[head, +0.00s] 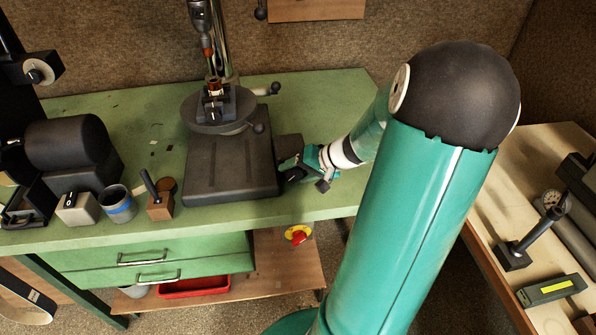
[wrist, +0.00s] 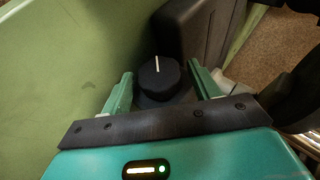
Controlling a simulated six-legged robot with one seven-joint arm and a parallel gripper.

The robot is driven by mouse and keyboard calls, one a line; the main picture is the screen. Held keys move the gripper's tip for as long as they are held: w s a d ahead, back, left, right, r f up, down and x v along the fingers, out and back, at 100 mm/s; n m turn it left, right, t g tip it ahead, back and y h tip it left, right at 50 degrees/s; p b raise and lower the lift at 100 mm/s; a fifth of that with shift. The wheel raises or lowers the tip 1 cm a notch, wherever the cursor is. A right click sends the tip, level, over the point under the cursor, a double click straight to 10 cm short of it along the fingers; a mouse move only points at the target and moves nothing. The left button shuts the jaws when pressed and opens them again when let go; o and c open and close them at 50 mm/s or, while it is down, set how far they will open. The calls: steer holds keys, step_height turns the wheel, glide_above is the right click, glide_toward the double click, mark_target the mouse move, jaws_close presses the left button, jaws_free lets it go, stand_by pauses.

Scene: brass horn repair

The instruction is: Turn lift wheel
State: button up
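A dark round knob with a white line on top (wrist: 160,78) sits in the middle of the wrist view. It looks like the lift wheel, but I cannot be sure. My gripper (wrist: 160,72) is open, with one green finger on each side of the knob. Gaps show between the fingers and the knob, and neither finger visibly touches it. In the head view my gripper (head: 292,170) is at the right side of the drill press base (head: 230,172), by a small dark block (head: 289,146). My gripper hides the knob there.
The drill press stands on a green bench (head: 330,105). A blue-banded cup (head: 118,205), a wooden block with a handle (head: 160,203) and a dark machine (head: 68,145) are to the left. A red stop button (head: 299,235) is below. A pale table (head: 500,215) stands right.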

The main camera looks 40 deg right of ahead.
steer(key=c, duration=0.7)
steer(key=shift+c, duration=0.2)
steer(key=shift+d, duration=0.1)
steer(key=shift+s+d+f+m+t+y, duration=0.1)
steer(key=shift+m+t+y, duration=0.15)
steer(key=shift+t+y, duration=0.4)
steer(key=shift+f+m+t+y, duration=0.15)
steer(key=shift+m+t+y, duration=0.15)
steer(key=shift+t+y, duration=0.4)
steer(key=shift+s+d+f+m+t+y, duration=0.1)
steer(key=shift+m+t+y, duration=0.15)
steer(key=shift+t+y, duration=0.4)
steer(key=o, duration=1)
steer(key=shift+a, duration=0.1)
